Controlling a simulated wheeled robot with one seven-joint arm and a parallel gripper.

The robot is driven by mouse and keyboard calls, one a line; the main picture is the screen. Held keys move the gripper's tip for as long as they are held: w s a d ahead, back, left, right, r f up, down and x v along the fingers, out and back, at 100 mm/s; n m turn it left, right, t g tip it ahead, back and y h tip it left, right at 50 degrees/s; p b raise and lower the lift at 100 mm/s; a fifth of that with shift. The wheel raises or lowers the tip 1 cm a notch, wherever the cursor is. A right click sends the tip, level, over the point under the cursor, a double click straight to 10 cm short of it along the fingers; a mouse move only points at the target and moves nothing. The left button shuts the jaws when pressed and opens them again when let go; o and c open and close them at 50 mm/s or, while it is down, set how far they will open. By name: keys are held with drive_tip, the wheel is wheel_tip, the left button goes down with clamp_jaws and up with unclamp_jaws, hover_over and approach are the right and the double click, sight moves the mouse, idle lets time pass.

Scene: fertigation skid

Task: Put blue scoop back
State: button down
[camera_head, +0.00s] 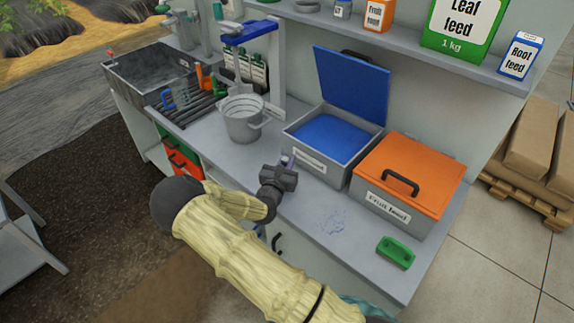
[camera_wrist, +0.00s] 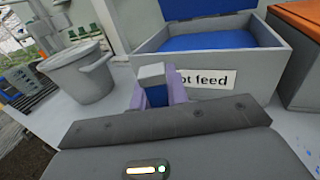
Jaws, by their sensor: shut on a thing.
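My gripper (camera_head: 288,162) is over the counter, in front of the open feed box. In the wrist view its purple fingers (camera_wrist: 157,97) are shut on a small blue piece with a grey end, which I take to be the blue scoop (camera_wrist: 156,95). Most of the scoop is hidden by the fingers and wrist. The feed box (camera_head: 362,158) is grey, with its blue lid (camera_head: 350,84) raised and blue feed (camera_head: 330,138) inside. Its label is partly covered in the wrist view and ends in "ot feed".
A grey bucket (camera_head: 241,122) stands left of the gripper, beside a rack with coloured tools (camera_head: 205,82). A closed orange-lidded box (camera_head: 410,175) stands right. A green brush (camera_head: 395,252) and a faint blue spill (camera_head: 333,222) are on the counter. A shelf (camera_head: 400,42) overhangs the back.

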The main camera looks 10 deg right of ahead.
drive_tip(key=shift+f, duration=0.95)
drive_tip(key=shift+f, duration=0.15)
drive_tip(key=c, duration=1.4)
unclamp_jaws()
drive_tip(key=b+v, duration=0.1)
drive_tip(key=v, duration=1.1)
drive_tip(key=shift+s+b, duration=0.15)
drive_tip(key=shift+b, duration=0.15)
